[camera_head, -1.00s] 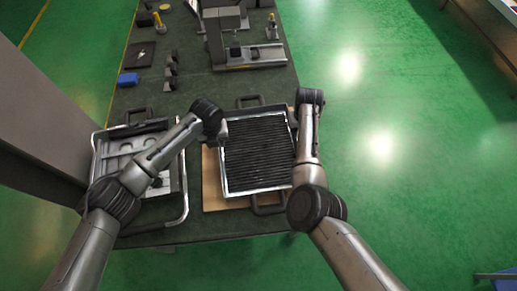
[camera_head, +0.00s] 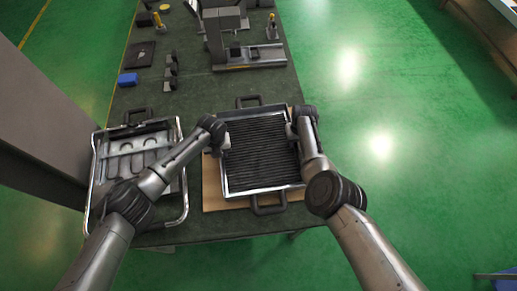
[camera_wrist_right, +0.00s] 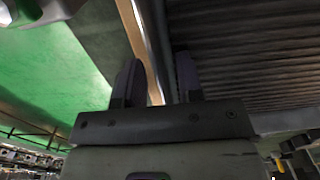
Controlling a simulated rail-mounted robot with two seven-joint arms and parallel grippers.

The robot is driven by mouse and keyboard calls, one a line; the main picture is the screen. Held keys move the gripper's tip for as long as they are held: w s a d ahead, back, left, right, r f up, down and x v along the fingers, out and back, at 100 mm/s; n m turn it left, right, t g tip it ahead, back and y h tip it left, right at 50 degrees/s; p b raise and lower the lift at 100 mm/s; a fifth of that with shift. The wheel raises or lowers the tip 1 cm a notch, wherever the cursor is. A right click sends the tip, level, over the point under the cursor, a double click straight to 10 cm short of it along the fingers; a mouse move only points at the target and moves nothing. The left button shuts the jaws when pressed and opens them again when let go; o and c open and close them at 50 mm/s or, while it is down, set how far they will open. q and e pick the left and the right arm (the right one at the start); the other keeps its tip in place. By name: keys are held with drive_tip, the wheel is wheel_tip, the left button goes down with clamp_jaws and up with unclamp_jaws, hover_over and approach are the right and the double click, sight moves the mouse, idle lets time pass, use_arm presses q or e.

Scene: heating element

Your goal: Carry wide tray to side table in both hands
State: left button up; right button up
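The wide tray (camera_head: 262,191) has a silver rim, dark ribs inside and black handles at its far and near ends. It lies on a tan board on the dark green table. My right gripper (camera_head: 291,131) is at the tray's right rim. In the right wrist view its two fingers (camera_wrist_right: 158,84) stand apart, with a tan strip running between them and the ribbed surface to the right. I cannot tell whether they touch the tray. My left gripper (camera_head: 224,137) is at the tray's left rim; its fingers are too small to read.
A second metal-framed tray (camera_head: 184,204) stands left of the board (camera_head: 214,197), under my left arm. A grey machine (camera_head: 248,65), a blue block (camera_head: 128,79) and small parts are farther back on the table (camera_head: 196,92). A grey cabinet (camera_head: 40,120) stands left. Open floor is at right.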

use_arm(q)
clamp_jaws()
use_arm(e)
clamp_jaws()
idle(1.1)
use_arm(q)
drive_tip(key=shift+w+r, duration=0.1)
drive_tip(key=shift+r, duration=0.1)
use_arm(e)
drive_tip(key=shift+w+r, duration=0.1)
drive_tip(key=shift+r, duration=0.1)
